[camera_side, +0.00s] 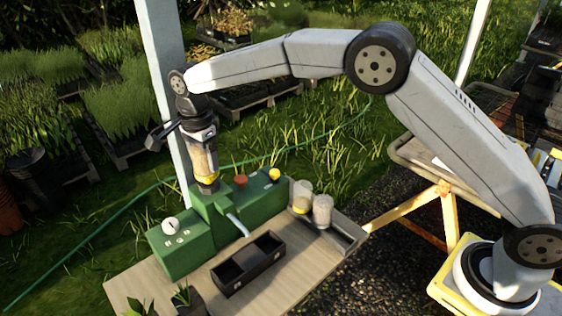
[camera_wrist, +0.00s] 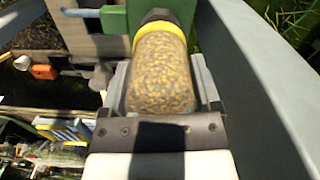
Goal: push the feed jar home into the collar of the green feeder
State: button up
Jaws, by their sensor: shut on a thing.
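The feed jar (camera_side: 205,163) is clear, full of tan pellets, with a yellow band and a dark neck at its lower end. It stands neck down, near upright, over the collar (camera_side: 210,200) of the green feeder (camera_side: 182,247). The neck meets the collar; how deep it sits I cannot tell. My gripper (camera_side: 203,138) is shut on the jar's upper body. In the wrist view the jar (camera_wrist: 160,75) lies between the fingers of my gripper (camera_wrist: 162,82), its dark neck against the green feeder (camera_wrist: 118,20).
A black two-part tray (camera_side: 248,264) stands on the wooden bench (camera_side: 290,290) in front of the feeder. Two pale jars (camera_side: 322,210) stand in a grey tray at the right. A post (camera_side: 165,75) stands behind my gripper.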

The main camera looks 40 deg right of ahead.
jog(key=shift+f, duration=0.7)
jog(key=shift+f, duration=0.5)
dwell(0.6)
jog(key=o, duration=1.2)
jog(key=shift+r, duration=0.1)
jog(key=shift+r, duration=3.85)
jog(key=shift+d, duration=0.15)
